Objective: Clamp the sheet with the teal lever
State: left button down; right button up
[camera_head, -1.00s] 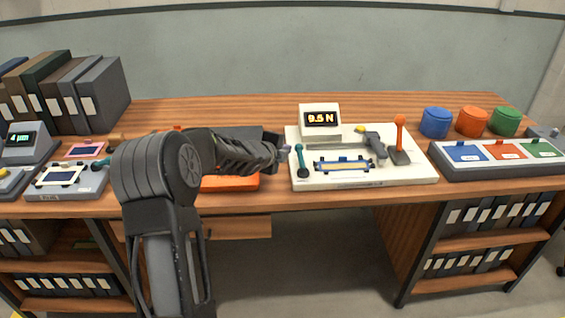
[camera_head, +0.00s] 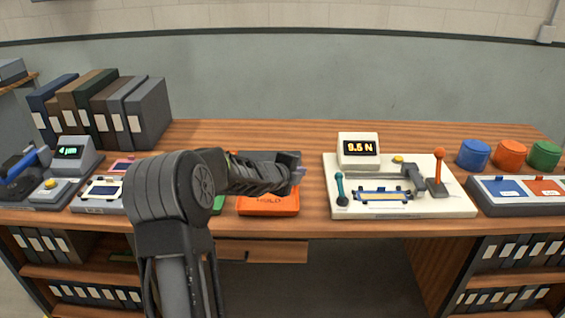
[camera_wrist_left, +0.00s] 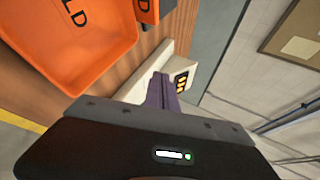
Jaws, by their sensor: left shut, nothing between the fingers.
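The teal lever (camera_head: 340,188) stands upright at the left end of the white tester (camera_head: 448,207) in the head view. A pale sheet in a blue-edged holder (camera_head: 383,196) lies on the tester to the right of the lever. My left gripper (camera_head: 300,172) is shut and empty, left of the tester and apart from the lever, above the orange HOLD tray (camera_head: 268,203). Its closed fingers (camera_wrist_left: 161,92) point towards the tester in the left wrist view. My right gripper is not in view.
The tester carries a display (camera_head: 359,147) reading 9.5 N, a grey puller (camera_head: 414,180) and an upright orange lever (camera_head: 437,172). A tray of colored bins (camera_head: 510,207) is at the right. Binders (camera_head: 148,110) stand at the back left.

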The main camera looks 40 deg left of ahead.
pick_arm(q)
jog(key=s+a+r, duration=0.1)
jog(key=s+a+r+p, duration=0.1)
jog(key=s+a, duration=0.1)
jog(key=shift+s, duration=0.3)
dwell(0.4)
